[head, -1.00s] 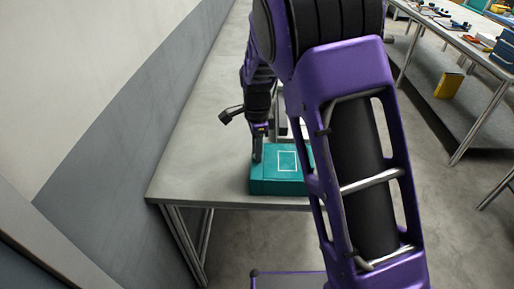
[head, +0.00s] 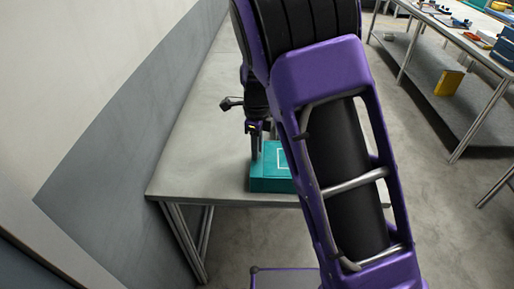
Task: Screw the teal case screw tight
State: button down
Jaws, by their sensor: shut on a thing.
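The teal case (head: 270,181) lies flat near the front edge of the grey table, with a pale rectangular outline on its top. My purple arm covers its right part. My gripper (head: 255,157) points down at the left part of the case's top, with its fingertips at the surface there. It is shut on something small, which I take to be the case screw. The screw itself is hidden by the fingers and too small to make out.
The table (head: 195,150) is bare to the left of the case. A wall runs along the left side. At the right back stands another table (head: 440,25) with several objects on it, and a yellow item (head: 449,82) stands on its lower shelf.

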dwell(0.3)
jog(key=c, duration=0.7)
grip_release()
notch_tip(320, 180, up, 17)
jog(key=shift+r, duration=0.2)
